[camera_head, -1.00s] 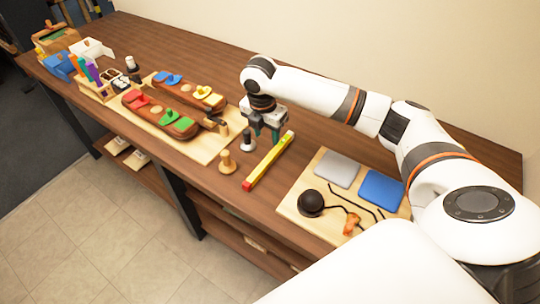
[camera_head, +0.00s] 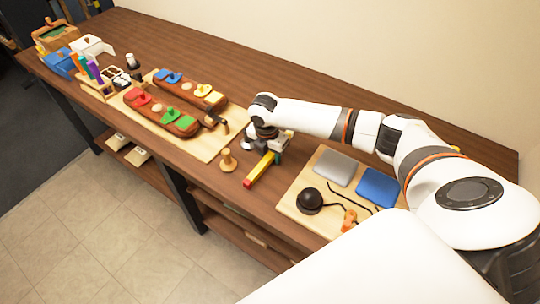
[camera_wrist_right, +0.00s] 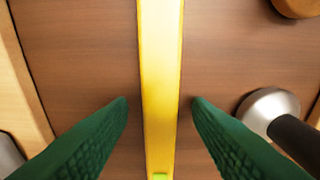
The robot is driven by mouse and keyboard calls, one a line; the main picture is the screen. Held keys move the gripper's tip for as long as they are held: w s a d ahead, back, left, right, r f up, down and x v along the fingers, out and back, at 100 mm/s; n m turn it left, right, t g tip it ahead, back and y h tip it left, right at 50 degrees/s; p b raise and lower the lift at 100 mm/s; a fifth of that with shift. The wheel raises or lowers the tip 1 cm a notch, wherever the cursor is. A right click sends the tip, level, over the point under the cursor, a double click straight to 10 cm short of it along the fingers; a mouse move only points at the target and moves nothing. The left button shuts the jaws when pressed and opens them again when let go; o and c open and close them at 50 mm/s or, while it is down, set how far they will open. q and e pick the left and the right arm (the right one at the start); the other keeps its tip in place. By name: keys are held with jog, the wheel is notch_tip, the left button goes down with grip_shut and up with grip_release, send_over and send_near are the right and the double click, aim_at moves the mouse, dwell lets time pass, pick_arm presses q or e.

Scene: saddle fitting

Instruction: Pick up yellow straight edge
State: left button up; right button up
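The yellow straight edge (camera_head: 259,170) lies on the wooden table in the head view, with a red near end. My right gripper (camera_head: 274,158) is lowered over its far part and hides that part. In the right wrist view the straight edge (camera_wrist_right: 160,70) runs lengthwise between the two green fingers of my right gripper (camera_wrist_right: 160,105). The fingers are open, with a gap on each side of it. A green patch shows at the bottom of the bar. My left gripper is not in view.
A wooden peg (camera_head: 228,160) and a dark-handled metal tool (camera_wrist_right: 270,108) stand close to the straight edge. A board (camera_head: 295,200) with grey and blue pads lies to the right. A board with two brown saddle-like blocks (camera_head: 160,115) lies to the left.

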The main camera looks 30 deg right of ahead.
grip_shut()
